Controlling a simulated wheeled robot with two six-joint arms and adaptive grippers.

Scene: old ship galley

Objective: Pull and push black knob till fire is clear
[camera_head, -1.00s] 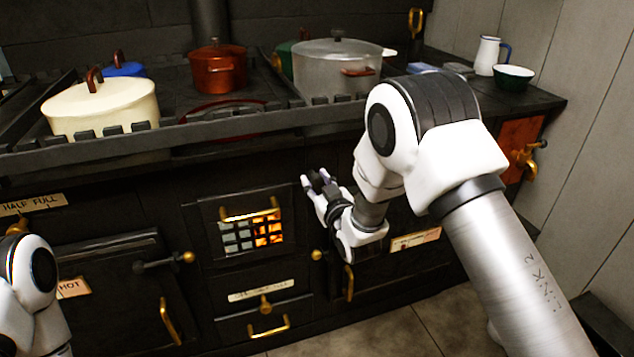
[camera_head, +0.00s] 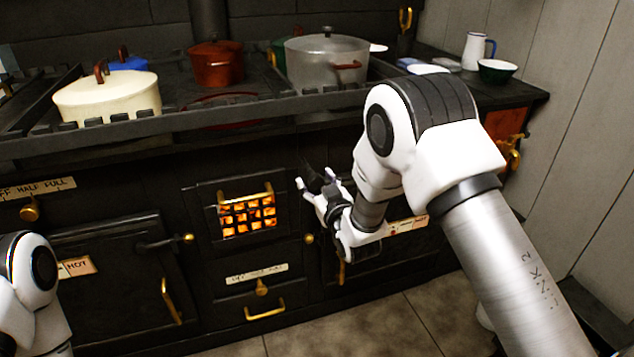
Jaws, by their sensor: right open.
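The fire window (camera_head: 248,215) in the middle of the stove front shows bright orange glow through every opening of its dark grid. My right gripper (camera_head: 316,182) is open in front of the stove, just right of the window. A dark shape lies by its fingertips; I cannot tell whether it is the black knob or part of the gripper, nor whether they touch. My right arm hides part of the stove front behind it. Of my left arm only a white joint shows at the lower left; its gripper is out of view.
Below the window is a drawer with a brass knob (camera_head: 262,287) and brass handle (camera_head: 265,309). A black latch handle (camera_head: 165,242) sticks out at the left oven door. Pots, including a cream pot (camera_head: 108,100) and grey pot (camera_head: 326,62), stand behind the stove rail.

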